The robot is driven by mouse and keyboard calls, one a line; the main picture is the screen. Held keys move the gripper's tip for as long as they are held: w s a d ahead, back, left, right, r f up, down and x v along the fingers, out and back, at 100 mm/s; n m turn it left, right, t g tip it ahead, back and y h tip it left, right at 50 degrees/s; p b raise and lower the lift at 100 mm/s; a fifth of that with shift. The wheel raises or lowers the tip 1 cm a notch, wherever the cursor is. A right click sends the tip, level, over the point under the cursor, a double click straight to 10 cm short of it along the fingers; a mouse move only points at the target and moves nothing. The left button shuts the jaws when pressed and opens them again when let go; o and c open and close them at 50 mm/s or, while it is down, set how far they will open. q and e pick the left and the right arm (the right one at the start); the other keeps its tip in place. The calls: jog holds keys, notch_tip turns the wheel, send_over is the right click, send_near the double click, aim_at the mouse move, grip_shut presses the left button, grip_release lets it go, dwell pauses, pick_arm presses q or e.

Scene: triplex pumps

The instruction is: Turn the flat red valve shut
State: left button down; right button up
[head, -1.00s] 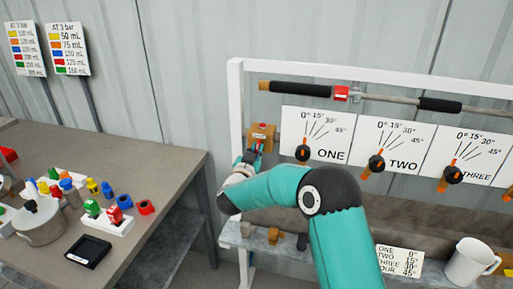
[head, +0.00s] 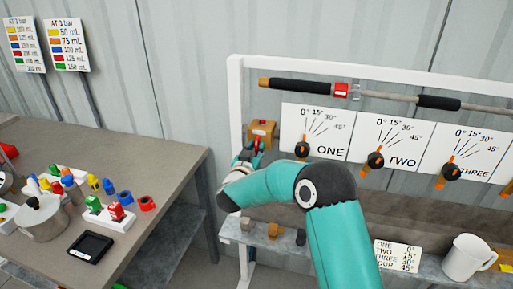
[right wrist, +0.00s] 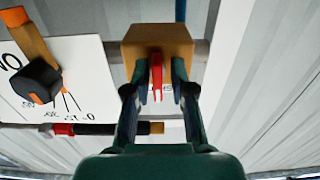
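The flat red valve (right wrist: 156,80) is a thin red lever on a brass-coloured block (right wrist: 158,44). In the head view the block (head: 262,130) is fixed at the left end of the white frame. My right gripper (right wrist: 160,75) has a finger on each side of the lever. The fingers are apart, with a narrow gap showing on both sides of the red lever. In the head view the right gripper (head: 251,154) is small and just below the block, partly hidden by its own wrist. My left gripper does not show.
Dial ONE's black knob (head: 302,149) is close to the right of the block. A pipe with black grips (head: 300,88) runs above. A shelf below holds small blocks (head: 273,230) and a white mug (head: 467,258). A cluttered grey table (head: 165,165) stands left.

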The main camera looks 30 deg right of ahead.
jog(key=shift+o, duration=0.3)
jog(key=shift+r, duration=0.2)
jog(key=v, duration=1.2)
jog(key=shift+d+f, duration=0.1)
